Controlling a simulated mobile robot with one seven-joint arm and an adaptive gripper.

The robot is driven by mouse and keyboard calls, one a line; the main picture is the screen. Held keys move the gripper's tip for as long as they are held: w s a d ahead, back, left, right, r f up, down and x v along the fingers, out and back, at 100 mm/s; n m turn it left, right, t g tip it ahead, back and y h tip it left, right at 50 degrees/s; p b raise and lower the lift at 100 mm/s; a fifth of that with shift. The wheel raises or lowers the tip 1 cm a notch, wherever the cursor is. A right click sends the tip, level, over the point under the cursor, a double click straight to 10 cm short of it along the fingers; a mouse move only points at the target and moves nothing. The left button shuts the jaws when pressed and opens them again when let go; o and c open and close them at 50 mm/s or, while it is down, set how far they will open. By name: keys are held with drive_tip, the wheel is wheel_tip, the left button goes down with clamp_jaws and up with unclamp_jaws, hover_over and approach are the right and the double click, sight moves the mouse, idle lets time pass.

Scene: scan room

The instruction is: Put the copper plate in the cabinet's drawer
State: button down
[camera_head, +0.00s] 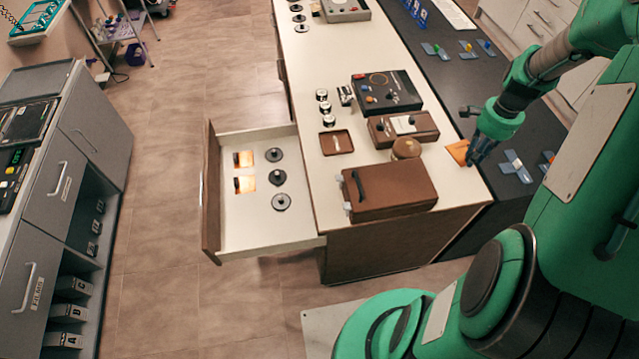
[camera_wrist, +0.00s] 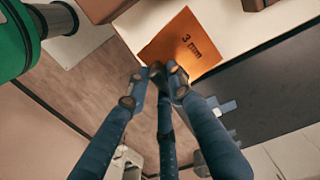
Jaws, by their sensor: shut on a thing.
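The copper plate (camera_head: 458,152) is a thin orange square at the right edge of the white cabinet top. In the wrist view the copper plate (camera_wrist: 181,36) bears the mark "3 mm". My gripper (camera_head: 472,160) is shut on the plate's near edge; its dark blue fingers also meet there in the wrist view (camera_wrist: 158,72). I cannot tell whether the plate still touches the top. The cabinet's drawer (camera_head: 242,222) is pulled open on the left side. Inside it lie two copper-coloured pieces (camera_head: 244,159) and several dark round pieces (camera_head: 278,174).
A brown case (camera_head: 395,187) and a round brown knob-like object (camera_head: 406,148) stand between plate and drawer. A brown box (camera_head: 404,128) and a black control box (camera_head: 388,92) stand behind. A small brown tray (camera_head: 337,142) lies near the drawer. The drawer's front left has free room.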

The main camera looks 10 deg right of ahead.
drive_tip(key=w+a+n, duration=0.4)
drive_tip(key=w+a, duration=0.8)
drive_tip(key=a, duration=0.2)
drive_tip(key=n+p, duration=0.3)
drive_tip(key=n, duration=0.9)
hover_over(257, 211)
wheel_tip(257, 211, down, 23)
drive_tip(key=shift+w+f, duration=0.1)
drive_tip(key=shift+f, duration=0.65)
drive_tip(key=shift+f+b, duration=0.45)
drive_tip(key=shift+f, duration=2.65)
